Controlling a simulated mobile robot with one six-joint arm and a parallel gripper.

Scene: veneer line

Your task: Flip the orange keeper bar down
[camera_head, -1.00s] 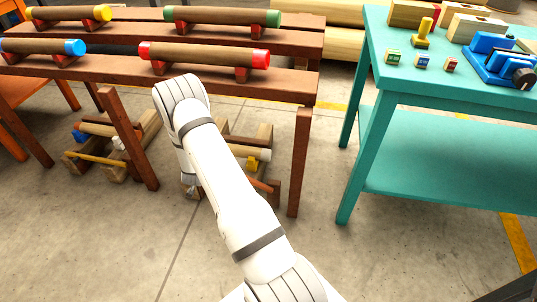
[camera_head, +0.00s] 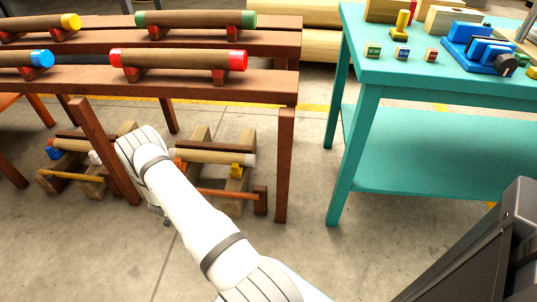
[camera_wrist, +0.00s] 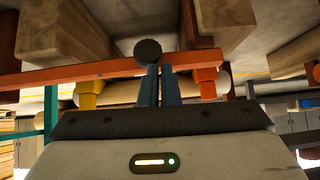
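The orange keeper bar (camera_head: 226,194) runs low along the front of the right-hand wooden cradle (camera_head: 200,141), its right end at a short brown post (camera_head: 260,200). My arm covers its left part. In the wrist view, which looks upside down, the bar (camera_wrist: 70,73) crosses from the left edge to an orange bracket (camera_wrist: 205,82). My gripper (camera_wrist: 160,68) has its two dark fingers close together, shut, with tips overlapping the bar in the picture; contact cannot be told. A round dark knob (camera_wrist: 148,50) shows at the tips, not between them. In the head view my gripper is mostly hidden.
A brown rack (camera_head: 200,88) with several colour-ended rolls stands over the cradles. Its legs flank my arm. A second cradle with a yellow bar (camera_head: 72,175) is at left. A teal table (camera_head: 430,150) stands at right. Floor in front is clear.

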